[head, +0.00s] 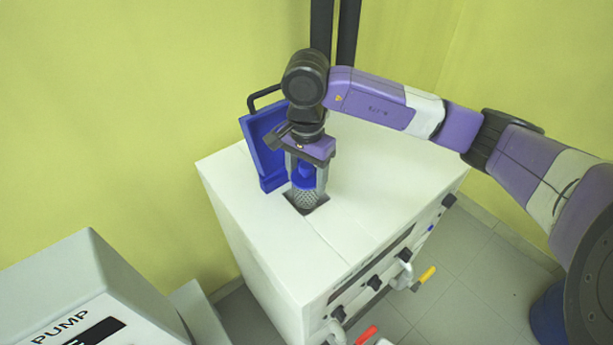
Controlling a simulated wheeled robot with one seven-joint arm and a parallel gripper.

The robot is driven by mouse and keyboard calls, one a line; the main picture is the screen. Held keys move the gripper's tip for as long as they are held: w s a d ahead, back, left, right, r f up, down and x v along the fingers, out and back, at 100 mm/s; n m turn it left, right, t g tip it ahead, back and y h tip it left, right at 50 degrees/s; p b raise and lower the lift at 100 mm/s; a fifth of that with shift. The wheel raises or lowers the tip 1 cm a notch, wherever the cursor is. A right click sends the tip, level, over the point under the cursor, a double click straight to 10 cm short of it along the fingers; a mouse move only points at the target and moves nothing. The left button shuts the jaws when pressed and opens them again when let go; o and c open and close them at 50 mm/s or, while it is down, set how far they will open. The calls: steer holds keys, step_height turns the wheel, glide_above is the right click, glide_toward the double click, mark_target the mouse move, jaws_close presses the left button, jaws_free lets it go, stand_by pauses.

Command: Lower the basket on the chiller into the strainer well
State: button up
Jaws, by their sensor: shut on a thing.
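The basket (304,198) is a grey mesh cylinder with a blue top. It is upright at the dark square opening of the strainer well (319,207) in the top of the white chiller (360,205). Its lower end appears to be within the opening; how deep it sits I cannot tell. My gripper (306,180) points down and is shut on the basket's blue top, with a finger on each side. The far side of the well is hidden behind the basket and my gripper.
A blue lid or bracket (262,150) with a black handle stands upright just left of my gripper. The chiller's front has black knobs and valves with yellow and red handles. A grey pump housing (75,290) is at lower left. The chiller top is clear to the right.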

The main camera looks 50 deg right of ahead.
mark_target(307, 189)
steer(key=shift+f+b, duration=1.95)
steer(key=shift+b, duration=0.55)
steer(key=shift+f, duration=0.2)
